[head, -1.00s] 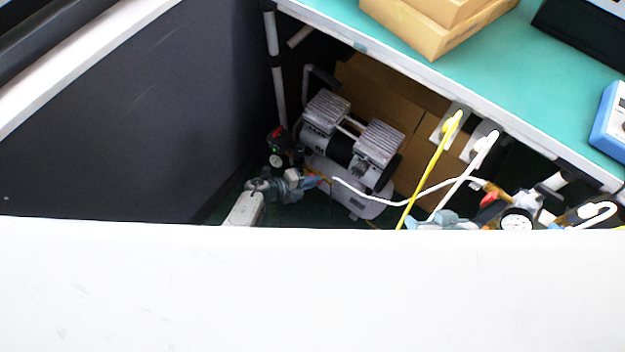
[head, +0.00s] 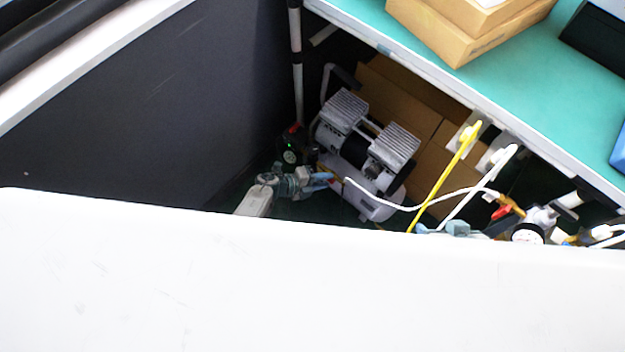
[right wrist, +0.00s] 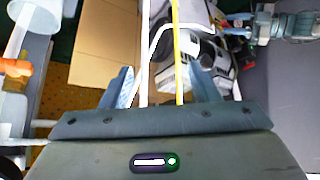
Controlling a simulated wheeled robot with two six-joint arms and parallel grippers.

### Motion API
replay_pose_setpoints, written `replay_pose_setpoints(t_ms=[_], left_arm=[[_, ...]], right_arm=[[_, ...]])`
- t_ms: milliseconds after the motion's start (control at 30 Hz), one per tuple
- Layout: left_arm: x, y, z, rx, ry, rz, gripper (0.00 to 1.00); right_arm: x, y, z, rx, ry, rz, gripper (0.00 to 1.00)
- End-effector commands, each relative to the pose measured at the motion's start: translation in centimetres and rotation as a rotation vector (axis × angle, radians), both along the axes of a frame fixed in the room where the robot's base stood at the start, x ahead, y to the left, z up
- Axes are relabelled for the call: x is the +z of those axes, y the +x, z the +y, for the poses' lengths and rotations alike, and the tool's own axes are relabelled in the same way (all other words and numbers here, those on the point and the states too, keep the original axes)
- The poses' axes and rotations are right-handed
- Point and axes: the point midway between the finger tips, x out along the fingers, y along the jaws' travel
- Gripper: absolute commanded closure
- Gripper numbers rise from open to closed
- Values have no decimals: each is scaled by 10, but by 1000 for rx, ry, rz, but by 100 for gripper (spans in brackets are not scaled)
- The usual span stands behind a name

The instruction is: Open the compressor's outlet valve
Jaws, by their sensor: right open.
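The compressor (head: 368,150), silver with two finned heads on a tank, stands on the floor under the bench. A brass-coloured fitting (head: 328,172) at its left end, near the white hose's end, looks like the outlet valve; its handle is mostly hidden by my left gripper (head: 326,178). The left fingers reach right up to that fitting; contact and jaw opening are too small to tell. In the right wrist view my left gripper (right wrist: 236,22) is beside the compressor (right wrist: 200,65). My right gripper (right wrist: 165,88) is open; in the head view it is partly hidden behind the white surface.
A yellow cable (head: 445,175) and a white hose (head: 415,207) run across the space before the compressor. A red-handled valve (head: 502,212) and a gauge (head: 527,234) are at right. The green bench (head: 480,90) overhangs. A white surface (head: 300,290) blocks the lower view.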

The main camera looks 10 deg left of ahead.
Motion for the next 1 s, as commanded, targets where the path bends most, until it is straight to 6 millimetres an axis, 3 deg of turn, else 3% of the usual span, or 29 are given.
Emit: replay_pose_setpoints(t_ms=[200,500,1000], left_arm=[[19,-16,34,1,5,1,69],[38,-35,76,0,2,0,69],[41,-39,84,0,1,0,69]], right_arm=[[18,-7,-12,1,-61,105,45],[30,-19,-24,-9,-117,215,45],[31,-22,-26,-13,-127,236,45]])
